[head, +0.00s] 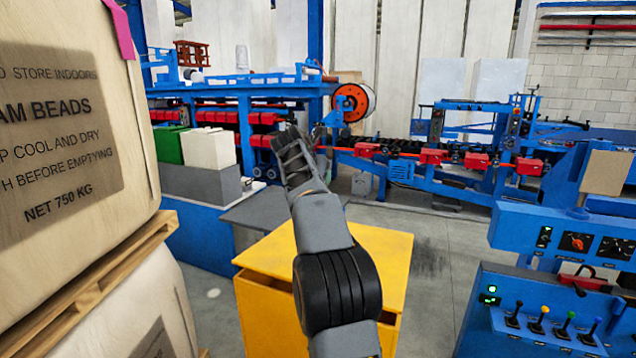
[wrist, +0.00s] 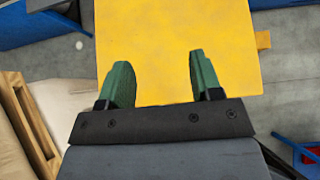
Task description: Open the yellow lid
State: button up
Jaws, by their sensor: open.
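The yellow lid (head: 385,258) is a flat square plate on top of a yellow box (head: 262,312) in the middle of the head view. A dark gap shows under its front edge, and my arm covers part of it. In the wrist view the lid (wrist: 180,40) fills the upper middle, with a small yellow tab (wrist: 263,40) at its right edge. My gripper (wrist: 160,75) has two green fingers spread apart with nothing between them. It is over the lid's near edge in that view; I cannot tell its height above it. In the head view my gripper (head: 292,150) is partly hidden by the arm.
A large bead sack (head: 70,140) on a wooden pallet (head: 95,290) stands close at the left. A blue control panel (head: 560,240) with coloured levers is at the right. Blue machinery (head: 400,170) lies behind. Grey floor (head: 435,290) is free right of the box.

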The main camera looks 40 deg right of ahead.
jog(key=v, duration=1.1)
